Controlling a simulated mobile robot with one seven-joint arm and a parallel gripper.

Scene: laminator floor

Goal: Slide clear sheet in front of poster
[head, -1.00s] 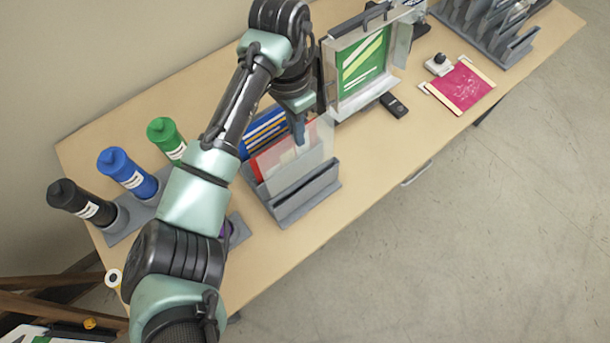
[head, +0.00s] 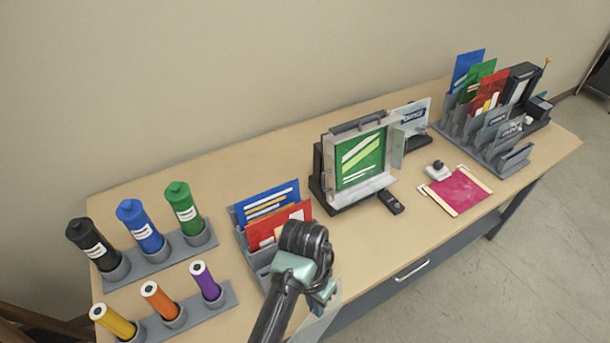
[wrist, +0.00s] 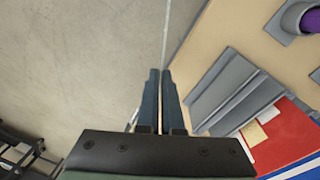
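The green poster with white and pale stripes (head: 361,159) stands upright in a grey metal frame (head: 330,165) at the middle of the table. The frame's front faces me, and a clear panel stands out at its right side. My gripper (wrist: 160,72) is shut on the clear sheet (wrist: 166,35), which shows nearly edge-on as a thin line in the wrist view. In the head view the clear sheet (head: 316,322) is a faint pane below my wrist at the table's front edge, apart from the frame and partly hidden by my arm.
A grey slotted rack (head: 247,240) with blue and red sheets stands left of the frame. Coloured tubes (head: 140,226) stand further left. A black device (head: 391,202) and a magenta piece (head: 459,191) lie right of the frame. A fuller rack (head: 480,150) stands far right.

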